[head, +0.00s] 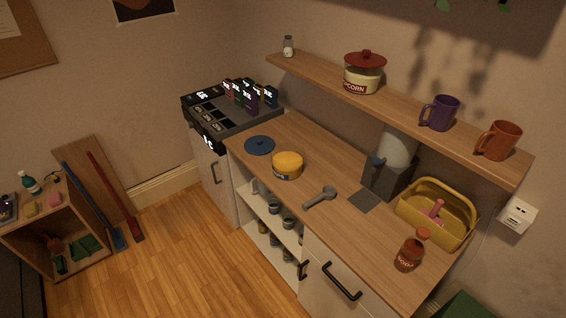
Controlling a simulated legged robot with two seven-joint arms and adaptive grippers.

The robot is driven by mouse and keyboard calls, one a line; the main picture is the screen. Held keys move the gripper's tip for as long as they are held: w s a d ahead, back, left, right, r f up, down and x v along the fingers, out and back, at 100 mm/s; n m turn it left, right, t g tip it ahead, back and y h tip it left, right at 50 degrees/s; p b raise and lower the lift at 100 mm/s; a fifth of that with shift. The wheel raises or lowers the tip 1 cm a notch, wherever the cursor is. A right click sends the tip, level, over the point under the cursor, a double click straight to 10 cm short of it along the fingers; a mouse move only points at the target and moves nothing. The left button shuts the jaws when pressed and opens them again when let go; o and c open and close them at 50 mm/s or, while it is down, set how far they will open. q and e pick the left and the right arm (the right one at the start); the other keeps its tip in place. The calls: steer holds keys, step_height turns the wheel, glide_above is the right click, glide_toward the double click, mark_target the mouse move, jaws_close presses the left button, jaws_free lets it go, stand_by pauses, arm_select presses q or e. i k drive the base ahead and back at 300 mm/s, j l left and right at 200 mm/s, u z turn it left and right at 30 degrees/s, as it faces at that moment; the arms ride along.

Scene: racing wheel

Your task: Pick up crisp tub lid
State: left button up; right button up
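A round blue lid (259,145) with a small knob lies flat on the wooden counter (335,225), near its far left end. It looks like the crisp tub lid. Whether the tub is open or covered is hard to tell. Neither of my grippers shows in the head view.
A grey scoop-like tool (320,197), a grey machine (387,178), a yellow basket (438,212) and a brown-red bottle (409,253) stand on the counter. A shelf (400,107) above holds a red-lidded popcorn tub (365,73) and mugs. The floor (200,255) at front left is clear.

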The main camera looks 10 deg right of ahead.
mark_target(256, 145)
steer(key=z, duration=0.3)
steer(key=i+j+z, duration=0.15)
steer(key=z, duration=0.25)
steer(key=i+j+z, duration=0.1)
steer(key=j+z, duration=0.15)
steer(key=z, duration=0.2)
steer(key=j+z, duration=0.25)
steer(key=z, duration=0.15)
steer(key=i+j+z, duration=0.1)
steer(key=j+z, duration=0.2)
steer(key=z, duration=0.15)
